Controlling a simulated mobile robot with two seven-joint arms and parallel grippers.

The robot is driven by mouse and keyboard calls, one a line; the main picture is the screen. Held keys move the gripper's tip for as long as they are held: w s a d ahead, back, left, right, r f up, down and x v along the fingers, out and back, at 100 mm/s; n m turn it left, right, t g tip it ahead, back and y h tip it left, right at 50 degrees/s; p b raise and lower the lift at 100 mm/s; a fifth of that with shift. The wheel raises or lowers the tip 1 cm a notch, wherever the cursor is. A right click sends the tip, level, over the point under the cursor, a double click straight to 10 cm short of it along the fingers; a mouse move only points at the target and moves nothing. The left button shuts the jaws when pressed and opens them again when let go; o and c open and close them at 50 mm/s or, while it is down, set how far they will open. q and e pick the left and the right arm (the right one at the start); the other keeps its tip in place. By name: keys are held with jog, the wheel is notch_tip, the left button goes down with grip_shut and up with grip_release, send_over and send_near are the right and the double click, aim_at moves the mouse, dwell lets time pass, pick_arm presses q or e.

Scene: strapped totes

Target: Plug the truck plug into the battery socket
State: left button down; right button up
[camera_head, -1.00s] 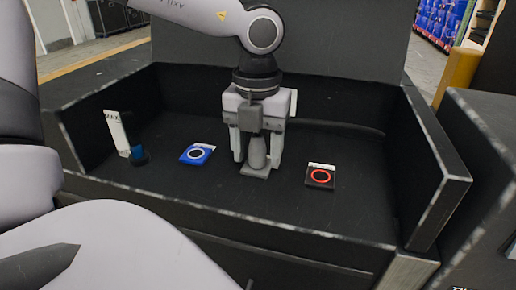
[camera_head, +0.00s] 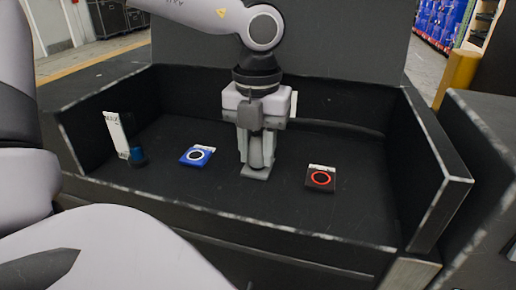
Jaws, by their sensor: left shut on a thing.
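My left gripper (camera_head: 256,150) hangs straight down in the middle of the black tray-like compartment. Its fingers are shut on a grey upright piece, likely the truck plug (camera_head: 256,158), which is mostly hidden between them. The piece's flat grey foot (camera_head: 255,172) shows below, at or very near the floor. A blue square plate with a white ring (camera_head: 197,156) lies left of the gripper. A black square plate with a red ring (camera_head: 320,178) lies to its right. I cannot tell which thing is the battery socket. My right gripper is not in view.
A small blue cylinder (camera_head: 137,156) on a dark base stands at the left, beside an upright white labelled strip (camera_head: 117,133). Raised black walls (camera_head: 438,180) bound the compartment. Its floor is bare between the plates and at the right. A yellow post (camera_head: 458,75) stands beyond.

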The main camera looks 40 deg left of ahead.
pick_arm(q)
jog(key=shift+r+p, duration=1.4)
jog(key=shift+r, duration=1.35)
jog(key=shift+r+p, duration=1.9)
jog(key=shift+r, duration=1.15)
jog(key=shift+f, duration=0.1)
